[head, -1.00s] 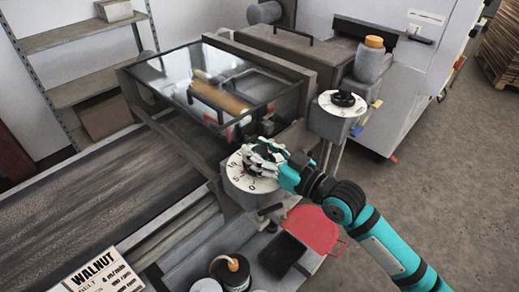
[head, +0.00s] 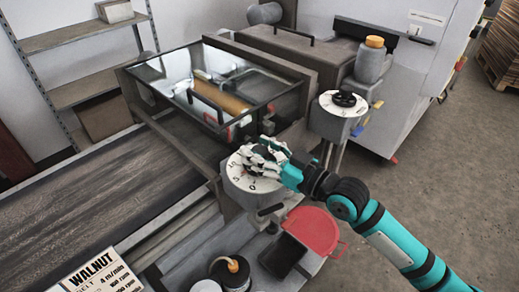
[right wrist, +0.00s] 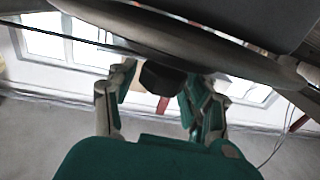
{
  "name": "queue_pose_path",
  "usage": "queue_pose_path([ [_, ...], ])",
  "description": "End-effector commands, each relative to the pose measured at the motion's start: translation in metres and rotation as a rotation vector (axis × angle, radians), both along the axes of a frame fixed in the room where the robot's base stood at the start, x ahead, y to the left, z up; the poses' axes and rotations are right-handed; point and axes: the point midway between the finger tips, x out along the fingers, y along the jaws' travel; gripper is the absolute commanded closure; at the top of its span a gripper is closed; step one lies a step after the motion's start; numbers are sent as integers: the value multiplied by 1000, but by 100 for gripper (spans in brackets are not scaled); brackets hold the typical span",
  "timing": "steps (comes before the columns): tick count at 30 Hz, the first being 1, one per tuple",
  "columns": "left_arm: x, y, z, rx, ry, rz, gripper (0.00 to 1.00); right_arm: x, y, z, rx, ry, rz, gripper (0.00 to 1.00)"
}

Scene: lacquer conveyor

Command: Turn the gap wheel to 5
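The gap wheel sits on a round white dial (head: 241,182) at the front corner of the conveyor machine. The numbers 5 and 0 can be read on the dial's near left side. My right gripper (head: 262,158) is over the dial and hides the wheel and any pointer in the head view. In the right wrist view, a dark knob (right wrist: 163,76) stands between the fingers of my right gripper (right wrist: 160,90), which close in on both its sides. The wheel's setting is hidden. My left gripper is not in view.
A second white dial with a black knob (head: 343,100) stands behind to the right. A glass-topped housing (head: 215,85) lies behind the gap wheel. A red round tray (head: 312,228), a dark tray (head: 283,255) and a jar (head: 231,272) are in front.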

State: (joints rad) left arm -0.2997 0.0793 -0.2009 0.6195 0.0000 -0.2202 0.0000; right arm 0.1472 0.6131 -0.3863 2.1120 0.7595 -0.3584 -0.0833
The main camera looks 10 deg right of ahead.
Motion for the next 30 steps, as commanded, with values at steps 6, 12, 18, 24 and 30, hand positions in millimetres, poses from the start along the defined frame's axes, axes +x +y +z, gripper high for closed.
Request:
queue_pose_path([
  [6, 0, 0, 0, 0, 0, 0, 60, 0, 0, 0, 0, 0, 0, 40],
  [12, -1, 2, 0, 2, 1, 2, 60, -4, -4, -1, -2, 1, 0, 40],
  [18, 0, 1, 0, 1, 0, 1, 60, -31, -24, -2, -6, 4, 0, 40],
  [24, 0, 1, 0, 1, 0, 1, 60, -63, -50, -3, -7, 5, 1, 40],
  [30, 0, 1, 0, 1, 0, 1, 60, -83, -66, -2, -3, 4, -1, 40],
])
